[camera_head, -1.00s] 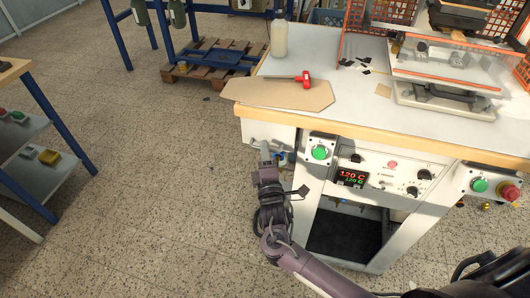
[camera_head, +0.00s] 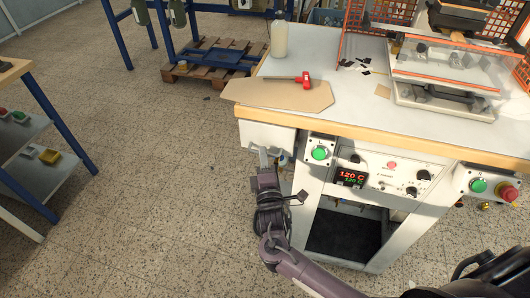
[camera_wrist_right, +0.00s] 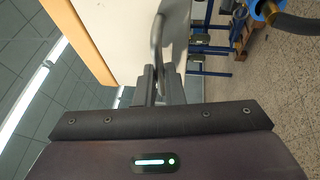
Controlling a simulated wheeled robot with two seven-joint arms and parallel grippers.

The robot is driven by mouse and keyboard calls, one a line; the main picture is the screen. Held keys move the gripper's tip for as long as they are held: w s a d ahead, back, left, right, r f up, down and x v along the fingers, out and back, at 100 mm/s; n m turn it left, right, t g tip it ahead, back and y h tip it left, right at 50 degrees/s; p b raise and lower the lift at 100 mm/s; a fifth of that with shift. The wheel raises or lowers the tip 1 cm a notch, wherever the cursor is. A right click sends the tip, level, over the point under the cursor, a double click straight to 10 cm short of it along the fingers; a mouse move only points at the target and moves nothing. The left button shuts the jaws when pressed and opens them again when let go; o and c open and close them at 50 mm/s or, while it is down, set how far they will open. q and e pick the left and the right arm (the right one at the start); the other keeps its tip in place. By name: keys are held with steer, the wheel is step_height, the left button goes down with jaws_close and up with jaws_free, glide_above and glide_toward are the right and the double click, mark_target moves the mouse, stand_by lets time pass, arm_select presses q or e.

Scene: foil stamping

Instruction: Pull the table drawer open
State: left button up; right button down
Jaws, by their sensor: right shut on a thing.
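The white drawer front (camera_head: 262,133) sits under the wooden table edge at the table's left end. It also shows in the right wrist view (camera_wrist_right: 125,30), with a curved metal handle (camera_wrist_right: 157,38) standing out from it. My right gripper (camera_head: 263,156) reaches up to the drawer from below. In the right wrist view its fingers (camera_wrist_right: 158,82) are shut on the handle. In the head view the handle is mostly hidden by the gripper. I cannot see any clear gap between the drawer and the table. My left gripper is not in view.
A control panel (camera_head: 380,172) is right of the drawer.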

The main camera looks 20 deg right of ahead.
steer(key=s+a+p, duration=0.5)
steer(key=s+a, duration=0.5)
steer(key=s, duration=0.5)
steer(key=shift+s+a, duration=0.2)
steer(key=c, duration=1.5)
jaws_free()
steer(key=shift+b+v, duration=0.85)
steer(key=shift+v, duration=3)
